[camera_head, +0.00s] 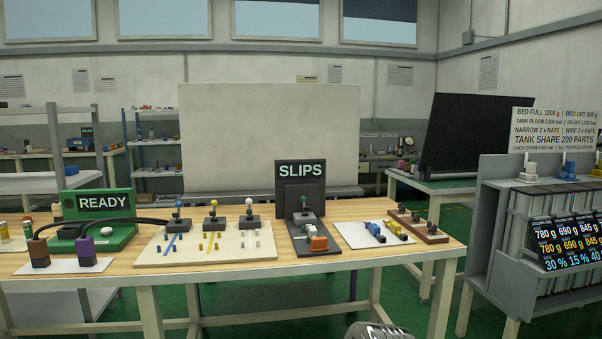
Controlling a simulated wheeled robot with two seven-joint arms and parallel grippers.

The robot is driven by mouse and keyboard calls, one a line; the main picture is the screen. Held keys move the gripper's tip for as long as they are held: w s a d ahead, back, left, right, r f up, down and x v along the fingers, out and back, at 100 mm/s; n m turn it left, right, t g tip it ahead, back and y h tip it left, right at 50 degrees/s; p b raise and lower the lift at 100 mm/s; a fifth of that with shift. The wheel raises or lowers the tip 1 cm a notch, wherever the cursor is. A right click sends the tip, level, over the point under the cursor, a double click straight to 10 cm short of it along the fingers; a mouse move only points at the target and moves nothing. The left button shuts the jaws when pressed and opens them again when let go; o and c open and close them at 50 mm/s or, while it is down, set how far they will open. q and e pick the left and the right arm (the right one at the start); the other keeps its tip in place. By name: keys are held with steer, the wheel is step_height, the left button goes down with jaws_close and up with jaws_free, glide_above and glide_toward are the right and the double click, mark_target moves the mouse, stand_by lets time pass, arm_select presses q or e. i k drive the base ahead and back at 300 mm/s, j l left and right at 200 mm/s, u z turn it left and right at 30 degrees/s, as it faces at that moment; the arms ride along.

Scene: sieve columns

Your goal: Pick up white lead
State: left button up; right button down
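I cannot pick out a white lead for certain. On the white mat (350,234) lie a blue lead-like piece (376,231) and a yellow one (398,231), with no white one beside them. On the beige board (160,255) stand three dark blocks, with a blue knob (178,205), a yellowish knob (213,204) and a pale knob (249,202). A blue strip, a yellow strip and small pale pegs lie before them. No gripper fingers show. A grey ribbed part, apparently mine, shows at the bottom edge; its arm is unclear.
The SLIPS stand (301,185) holds a green-knobbed block and an orange-and-white piece. The green READY station (105,220) with black cables is at left. A brown rack (418,226) is at the table's right end. A grey shelf unit (493,215) stands right, across a gap.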

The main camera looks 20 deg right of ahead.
mark_target(312, 231)
steer(key=i+z, duration=0.2)
steer(key=z, duration=0.15)
steer(key=i+z, duration=0.35)
steer(key=k+j, duration=0.05)
steer(key=k, duration=0.05)
